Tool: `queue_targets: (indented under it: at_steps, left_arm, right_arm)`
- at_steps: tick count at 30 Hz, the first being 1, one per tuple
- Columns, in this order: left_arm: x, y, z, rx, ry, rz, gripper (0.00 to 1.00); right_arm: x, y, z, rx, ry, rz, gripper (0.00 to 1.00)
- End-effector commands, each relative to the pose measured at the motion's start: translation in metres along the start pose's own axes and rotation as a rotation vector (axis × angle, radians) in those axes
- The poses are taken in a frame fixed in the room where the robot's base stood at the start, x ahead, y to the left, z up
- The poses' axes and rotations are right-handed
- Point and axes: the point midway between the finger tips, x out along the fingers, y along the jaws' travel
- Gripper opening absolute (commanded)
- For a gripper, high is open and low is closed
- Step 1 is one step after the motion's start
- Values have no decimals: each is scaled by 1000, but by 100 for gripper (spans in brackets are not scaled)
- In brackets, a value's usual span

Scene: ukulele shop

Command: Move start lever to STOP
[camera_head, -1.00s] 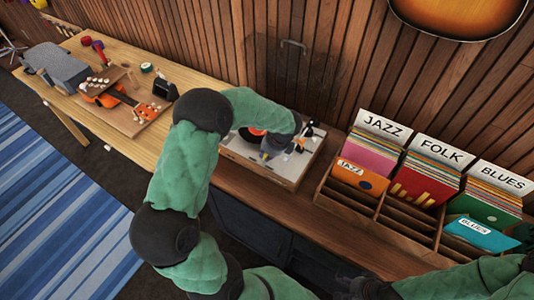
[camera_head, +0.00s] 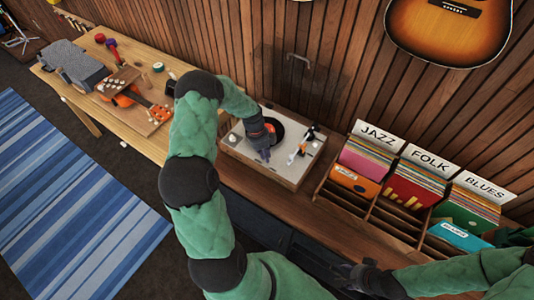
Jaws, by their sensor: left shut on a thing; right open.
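The turntable (camera_head: 238,150) is a pale deck in a wooden case with a dark record (camera_head: 294,133) on it. A white and black tonearm (camera_head: 299,149) lies to the right of the record. My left gripper (camera_head: 264,156) reaches down onto the front middle of the deck, its fingers shut at what seems to be the start lever. The lever is too small and too covered by the fingers to make out, so its position cannot be read. My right gripper (camera_head: 362,281) is open and empty, low in the picture, in front of the counter.
A record rack (camera_head: 369,222) with JAZZ, FOLK and BLUES dividers stands right of the turntable. A workbench (camera_head: 150,146) with an orange ukulele (camera_head: 125,97) is on the left. A guitar (camera_head: 450,28) hangs on the slatted wall above.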

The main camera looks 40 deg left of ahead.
Motion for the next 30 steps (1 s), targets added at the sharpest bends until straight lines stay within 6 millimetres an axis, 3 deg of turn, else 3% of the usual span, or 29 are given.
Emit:
queue_targets:
  at_steps: [11,26,27,29,30]
  left_arm:
    - [1,1,7,-1,108,-23,0]
    - [0,1,6,1,121,-25,0]
    - [0,1,6,1,121,-25,25]
    - [0,1,6,1,121,-25,41]
    - [0,1,6,1,122,-25,41]
  right_arm:
    - [10,4,0,0,-1,0,49]
    - [10,4,0,0,0,0,49]
    - [10,4,0,0,0,0,49]
    - [10,4,0,0,0,0,49]
    - [10,4,0,0,0,0,49]
